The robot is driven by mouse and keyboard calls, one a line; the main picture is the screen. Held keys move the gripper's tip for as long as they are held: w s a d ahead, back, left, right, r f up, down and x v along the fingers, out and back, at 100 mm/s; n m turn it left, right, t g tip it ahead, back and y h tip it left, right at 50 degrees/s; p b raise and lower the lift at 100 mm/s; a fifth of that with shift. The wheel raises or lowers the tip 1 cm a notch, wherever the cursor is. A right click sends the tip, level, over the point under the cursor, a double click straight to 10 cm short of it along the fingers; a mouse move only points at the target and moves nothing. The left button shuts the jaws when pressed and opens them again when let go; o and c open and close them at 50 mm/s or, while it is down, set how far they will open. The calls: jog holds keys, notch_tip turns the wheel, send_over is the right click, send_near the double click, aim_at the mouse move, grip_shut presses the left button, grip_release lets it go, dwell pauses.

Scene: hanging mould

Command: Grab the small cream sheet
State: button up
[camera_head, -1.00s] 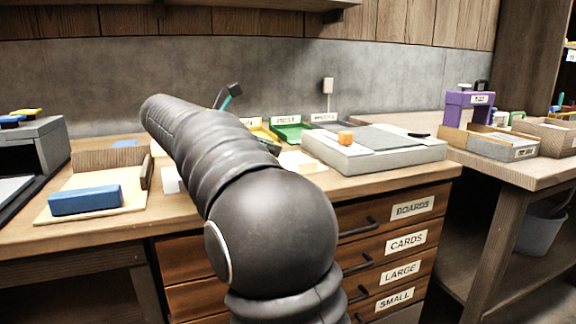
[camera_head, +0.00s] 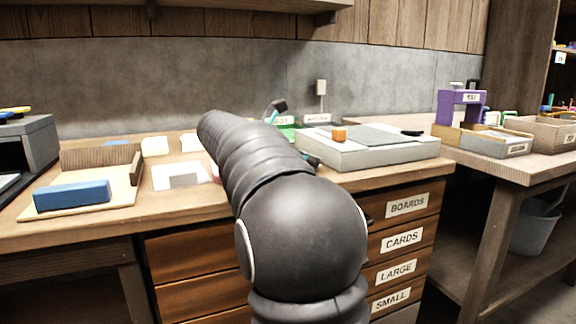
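Two small cream pieces lie at the back of the bench, left of my arm: one cream piece (camera_head: 155,146) and another cream piece (camera_head: 192,142) partly beside the arm. A larger pale sheet (camera_head: 164,177) with a grey patch lies in front of them. I cannot tell which piece is the small cream sheet. My black arm covers the middle of the bench. A dark and teal part, seemingly of my gripper (camera_head: 276,108), shows beyond the arm. Its fingers are mostly hidden, so its opening and contents cannot be told.
A blue block (camera_head: 72,196) sits on a tan board (camera_head: 122,202) at left. Labelled drawers (camera_head: 402,240) are below. A purple press (camera_head: 461,105) stands on the right bench.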

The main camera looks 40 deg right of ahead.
jog(key=shift+s+d+f, duration=0.1)
jog(key=shift+d+f, duration=0.05)
jog(key=shift+d, duration=0.2)
grip_shut()
